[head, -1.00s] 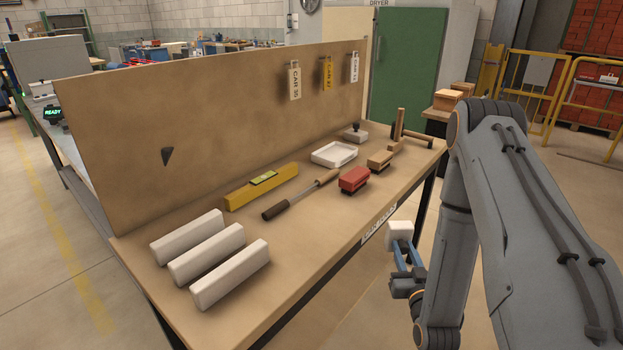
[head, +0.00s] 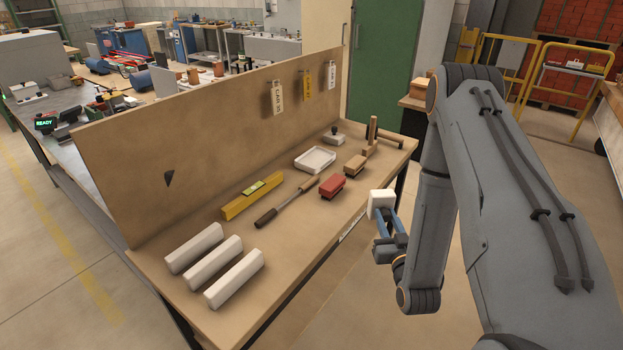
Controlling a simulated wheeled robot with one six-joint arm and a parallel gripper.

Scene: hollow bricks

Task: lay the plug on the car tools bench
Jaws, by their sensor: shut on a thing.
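My gripper (head: 384,222) is shut on a small white block, the plug (head: 381,203), seen at the tips of its blue fingers. It holds the plug in front of the near long edge of the car tools bench (head: 291,260), apart from the bench top as far as I can tell. The bench is a brown-topped table with a tall back panel (head: 215,135). The sides of the plug towards the bench are hidden.
On the bench lie several white bars (head: 218,259), a yellow level (head: 240,203), a wooden-handled tool (head: 285,203), a white tray (head: 315,160), a red block (head: 332,188) and a wooden brush (head: 355,164). The front strip between bars and red block is bare.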

